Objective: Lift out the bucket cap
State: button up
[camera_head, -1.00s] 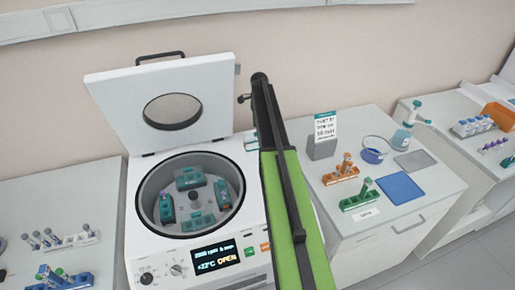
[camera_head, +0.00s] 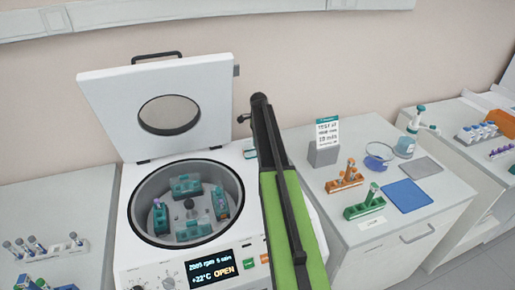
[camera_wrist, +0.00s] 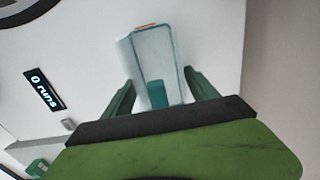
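My gripper (camera_wrist: 160,78) is at the bottom of the wrist view. Its two dark green fingers stand apart, on either side of a clear, teal-edged box-like piece (camera_wrist: 146,55) that looks like the bucket cap. Narrow gaps seem to show beside it; contact is not clear. In the head view the gripper end is hidden behind my green arm, with a bit of teal (camera_head: 250,152) showing beside it. The open centrifuge (camera_head: 128,200) holds teal buckets. The back bucket (camera_head: 186,186) and front bucket (camera_head: 193,230) look covered. The left bucket (camera_head: 160,217) and right bucket (camera_head: 220,203) show tubes.
The centrifuge lid (camera_head: 105,95) stands raised at the back. A bench on the right holds an orange rack (camera_head: 345,183), a green rack (camera_head: 365,208), a blue mat (camera_head: 408,196) and a sign (camera_head: 326,135). A tube rack (camera_head: 50,248) is at the left.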

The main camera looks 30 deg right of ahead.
jog(key=c, duration=1.1)
notch_tip(320, 180, up, 4)
jog(key=p, duration=0.4)
jog(key=shift+r, duration=0.25)
jog(key=s+d+r+p, duration=0.5)
jog(key=s+r+p, duration=0.1)
jog(key=s, duration=0.4)
jog(key=shift+d+r+p, duration=0.25)
jog(key=shift+d+p, duration=0.05)
jog(key=shift+p, duration=0.2)
jog(key=shift+s, duration=0.1)
notch_tip(320, 180, up, 5)
jog(key=p, duration=0.5)
